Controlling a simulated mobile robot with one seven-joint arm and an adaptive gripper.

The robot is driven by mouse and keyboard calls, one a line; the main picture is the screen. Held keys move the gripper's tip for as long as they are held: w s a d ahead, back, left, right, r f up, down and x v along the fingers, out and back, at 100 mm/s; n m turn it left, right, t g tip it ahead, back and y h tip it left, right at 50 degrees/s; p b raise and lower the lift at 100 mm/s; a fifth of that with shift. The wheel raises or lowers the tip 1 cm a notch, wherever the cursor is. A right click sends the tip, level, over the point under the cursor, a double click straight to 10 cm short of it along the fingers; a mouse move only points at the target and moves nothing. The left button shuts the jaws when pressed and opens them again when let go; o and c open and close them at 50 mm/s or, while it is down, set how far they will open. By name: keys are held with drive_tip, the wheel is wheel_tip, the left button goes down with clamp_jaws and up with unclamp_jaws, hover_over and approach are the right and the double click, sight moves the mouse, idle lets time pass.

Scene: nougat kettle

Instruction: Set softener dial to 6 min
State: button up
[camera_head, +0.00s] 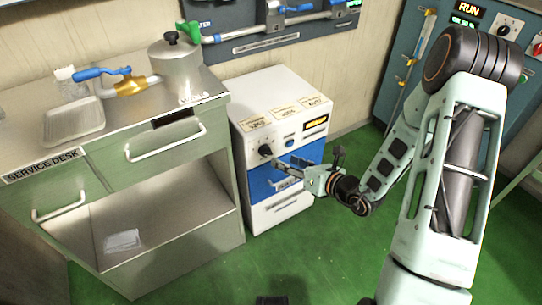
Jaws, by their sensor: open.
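The softener looks to be the white cabinet (284,100) with a blue front band, standing right of the service desk. A black dial (265,151) sits at the left of its upper front. A blue button (290,143) and a small lit orange display (316,124) are to the right of the dial. The dial's setting and the display digits are too small to read. My gripper (282,163) is in front of the cabinet, just right of and below the dial, its fingers pointing left towards it. It is open and appears empty. I cannot tell whether a finger touches the dial.
The green service desk (206,170) stands close on the left, with white handles and an open lower shelf. A pot (176,70), a tray (74,123) and a blue-handled brass valve (124,86) are on its top. Pipes run behind. The green floor (270,255) in front is mostly clear.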

sight(269, 154)
drive_tip(key=b+x, duration=0.2)
drive_tip(key=x, duration=0.7)
drive_tip(key=shift+a, duration=0.1)
drive_tip(key=shift+r, duration=0.1)
drive_tip(key=shift+c, duration=0.6)
drive_tip(key=c, duration=1)
